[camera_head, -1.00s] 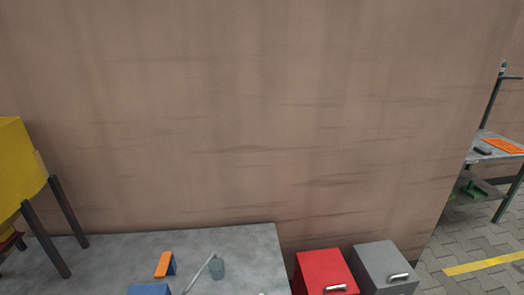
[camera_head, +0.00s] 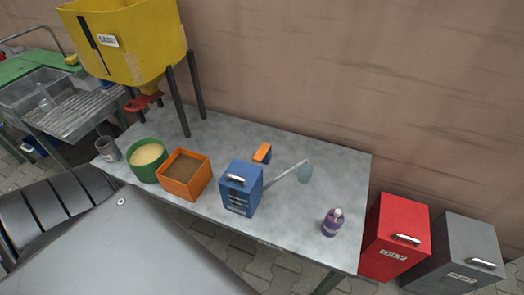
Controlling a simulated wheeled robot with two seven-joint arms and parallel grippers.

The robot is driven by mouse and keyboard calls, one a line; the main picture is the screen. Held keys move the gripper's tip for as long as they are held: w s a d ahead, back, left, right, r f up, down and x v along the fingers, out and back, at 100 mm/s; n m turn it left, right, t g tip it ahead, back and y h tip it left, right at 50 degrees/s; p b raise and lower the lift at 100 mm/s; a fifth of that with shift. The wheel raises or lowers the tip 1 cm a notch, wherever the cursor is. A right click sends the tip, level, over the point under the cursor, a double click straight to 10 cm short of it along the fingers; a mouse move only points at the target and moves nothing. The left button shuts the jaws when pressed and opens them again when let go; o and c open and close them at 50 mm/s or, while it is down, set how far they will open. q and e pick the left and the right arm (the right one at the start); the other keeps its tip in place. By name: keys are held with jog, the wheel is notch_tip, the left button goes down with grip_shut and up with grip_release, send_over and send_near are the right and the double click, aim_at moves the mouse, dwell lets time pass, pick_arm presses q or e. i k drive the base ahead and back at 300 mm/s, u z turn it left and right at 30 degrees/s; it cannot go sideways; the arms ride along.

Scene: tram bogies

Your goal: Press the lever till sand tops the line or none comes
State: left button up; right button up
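The yellow hopper (camera_head: 125,40) marked SAND stands on dark legs at the back left of the grey table. A dark slot runs down its front. The red lever (camera_head: 141,103) sits under the hopper's spout. A grey cup (camera_head: 107,149) stands at the table's left end, apart from the lever. A green round tub (camera_head: 134,172) holds pale sand-like stuff, and the orange square box (camera_head: 179,190) beside it holds brown grains. I cannot make out a fill line. Neither of my grippers is in view.
A blue box (camera_head: 236,193) with a handle, an orange block (camera_head: 262,153), a tool with a grey-green end (camera_head: 304,172) and a purple bottle (camera_head: 332,223) are on the table. Red (camera_head: 395,235) and grey (camera_head: 455,255) bins stand at right. A sink (camera_head: 60,95) is at left.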

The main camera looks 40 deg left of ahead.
aim_at(260, 155)
jog(key=u, duration=1.55)
